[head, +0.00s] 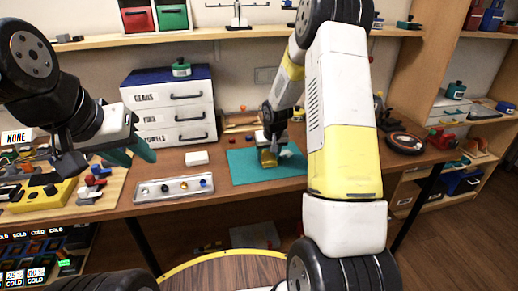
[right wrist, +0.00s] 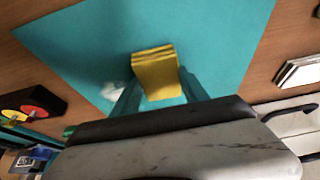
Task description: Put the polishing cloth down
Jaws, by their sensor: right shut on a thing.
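The polishing cloth is a folded yellow pad (head: 268,158), seen at the teal mat (head: 242,168) on the workbench. In the right wrist view the cloth (right wrist: 156,72) sits between the teal fingers of my right gripper (right wrist: 160,95), which is shut on it. The cloth is over the mat (right wrist: 215,30); I cannot tell whether it touches it. In the head view my right gripper (head: 268,148) is small and partly hidden by its own arm. My left gripper (head: 129,154) is above the left part of the bench, its teal fingers apart and empty.
A small white object (head: 287,153) lies on the mat beside the cloth. A metal tray (head: 160,190) with small parts and a white block (head: 196,158) lie left of the mat. A drawer cabinet (head: 168,98) stands behind. A dark round disc (head: 404,143) lies at right.

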